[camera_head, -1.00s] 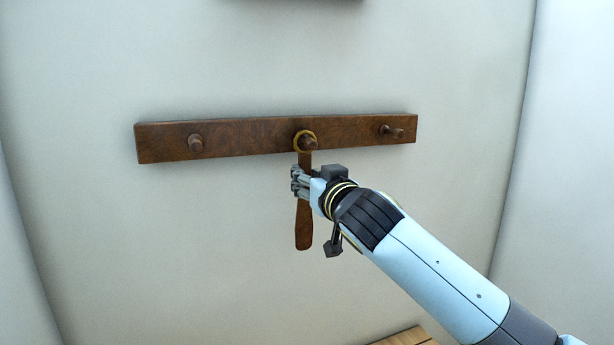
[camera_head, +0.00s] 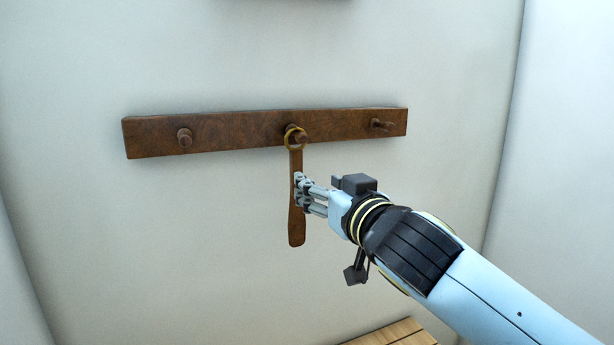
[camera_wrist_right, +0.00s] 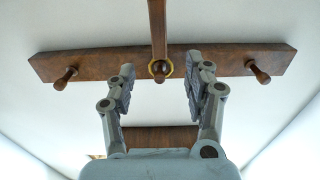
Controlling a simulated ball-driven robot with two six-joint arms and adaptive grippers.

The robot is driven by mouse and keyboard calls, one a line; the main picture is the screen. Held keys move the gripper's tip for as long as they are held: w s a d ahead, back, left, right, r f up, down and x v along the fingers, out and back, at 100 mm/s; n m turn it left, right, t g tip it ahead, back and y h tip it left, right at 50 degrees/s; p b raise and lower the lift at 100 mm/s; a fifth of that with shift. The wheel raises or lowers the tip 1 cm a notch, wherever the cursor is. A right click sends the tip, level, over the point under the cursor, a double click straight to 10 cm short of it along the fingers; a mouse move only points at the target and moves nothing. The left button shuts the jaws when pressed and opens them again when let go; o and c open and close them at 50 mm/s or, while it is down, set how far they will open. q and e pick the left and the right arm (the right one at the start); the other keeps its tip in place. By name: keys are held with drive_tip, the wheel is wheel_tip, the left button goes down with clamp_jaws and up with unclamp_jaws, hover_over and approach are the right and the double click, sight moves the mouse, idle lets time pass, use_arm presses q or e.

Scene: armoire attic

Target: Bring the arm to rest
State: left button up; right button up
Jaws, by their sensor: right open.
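A long brown wooden handle (camera_head: 297,215) with a yellow ring (camera_head: 288,143) at its top hangs from the middle peg (camera_head: 302,138) of a wooden rail (camera_head: 235,132) on the wall. My right gripper (camera_head: 299,190) shows in front of the handle's middle, its fingertips overlapping it in the head view. In the right wrist view, the fingers of the right gripper (camera_wrist_right: 160,85) are spread with nothing between their pads. The ring (camera_wrist_right: 169,68) and the handle (camera_wrist_right: 157,25) show beyond them, upside down. My left gripper is in no view.
The rail's left peg (camera_head: 184,138) and right peg (camera_head: 382,124) are bare. A dark thing (camera_head: 300,1) shows at the top edge of the head view. A slatted wooden surface (camera_head: 400,334) lies low down. The wall left of the handle is clear.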

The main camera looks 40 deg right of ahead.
drive_tip(key=s+f+g, duration=0.3)
drive_tip(key=s+f, duration=0.1)
drive_tip(key=f, duration=1)
drive_tip(key=s+f+g+y, duration=0.1)
drive_tip(key=s+f+g, duration=0.35)
drive_tip(key=f, duration=1.05)
drive_tip(key=s+f+g, duration=0.2)
drive_tip(key=s+f, duration=0.3)
drive_tip(key=f, duration=0.9)
drive_tip(key=s+a+f+n+g, duration=0.1)
drive_tip(key=s+f+g, duration=0.1)
drive_tip(key=s+f, duration=0.4)
drive_tip(key=s+f+n+g+y, duration=0.1)
drive_tip(key=s+f+g, duration=0.2)
drive_tip(key=s, duration=1.2)
drive_tip(key=s+a+f+n+g+y, duration=0.1)
drive_tip(key=s+f+g, duration=0.1)
drive_tip(key=s+f, duration=0.8)
drive_tip(key=shift+s+a, duration=0.3)
drive_tip(key=shift+s, duration=0.2)
drive_tip(key=shift+r, duration=0.15)
drive_tip(key=shift+s+a, duration=0.15)
drive_tip(key=shift+a, duration=0.05)
